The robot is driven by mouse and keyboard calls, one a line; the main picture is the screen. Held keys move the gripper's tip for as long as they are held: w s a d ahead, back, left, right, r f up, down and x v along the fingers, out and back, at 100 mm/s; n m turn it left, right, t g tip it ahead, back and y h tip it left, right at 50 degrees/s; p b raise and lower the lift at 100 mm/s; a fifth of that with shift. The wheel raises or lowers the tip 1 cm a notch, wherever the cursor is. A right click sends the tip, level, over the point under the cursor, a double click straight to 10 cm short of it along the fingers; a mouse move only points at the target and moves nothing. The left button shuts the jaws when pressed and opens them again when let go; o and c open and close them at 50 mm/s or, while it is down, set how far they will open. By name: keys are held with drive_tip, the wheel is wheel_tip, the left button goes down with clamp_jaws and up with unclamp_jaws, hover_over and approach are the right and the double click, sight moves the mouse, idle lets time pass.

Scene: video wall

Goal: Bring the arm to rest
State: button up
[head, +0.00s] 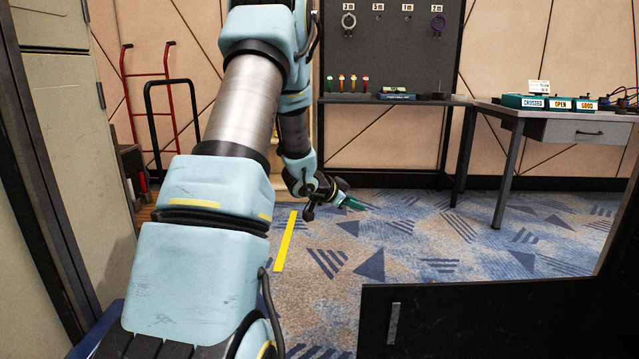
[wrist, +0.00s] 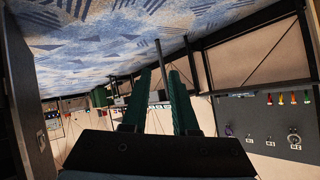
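My arm (head: 210,200) reaches forward from the bottom left of the head view, and its far end bends down to the right. My gripper (head: 355,203) hangs over the patterned carpet, with its dark green fingers pointing right. In the wrist view my gripper (wrist: 161,73) shows two green fingers standing apart. Nothing is seen between them, so it is open and empty. The wrist picture is upside down, with the carpet at the top.
A dark pegboard (head: 390,45) with a narrow shelf (head: 345,99) stands behind. A grey desk (head: 560,127) is at the right. A red hand truck (head: 170,90) leans at the left. A black panel (head: 500,318) blocks the lower right. Carpet (head: 430,235) between is clear.

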drive_tip(key=s+a+r+n+y, duration=0.2)
drive_tip(key=s+a+n+y, duration=0.3)
drive_tip(key=a, duration=0.4)
drive_tip(key=s+a+n+g+y, duration=0.2)
drive_tip(key=s+a+n+g, duration=0.15)
drive_tip(key=s, duration=0.85)
drive_tip(key=s+a+n+g+y, duration=0.15)
drive_tip(key=s+a+n, duration=0.3)
drive_tip(key=s, duration=0.75)
wheel_tip(320, 180, up, 35)
drive_tip(key=s+g+p, duration=0.1)
drive_tip(key=p, duration=3.3)
drive_tip(key=shift+r+m+p, duration=0.15)
drive_tip(key=shift+m+p, duration=0.25)
drive_tip(key=shift+s, duration=0.1)
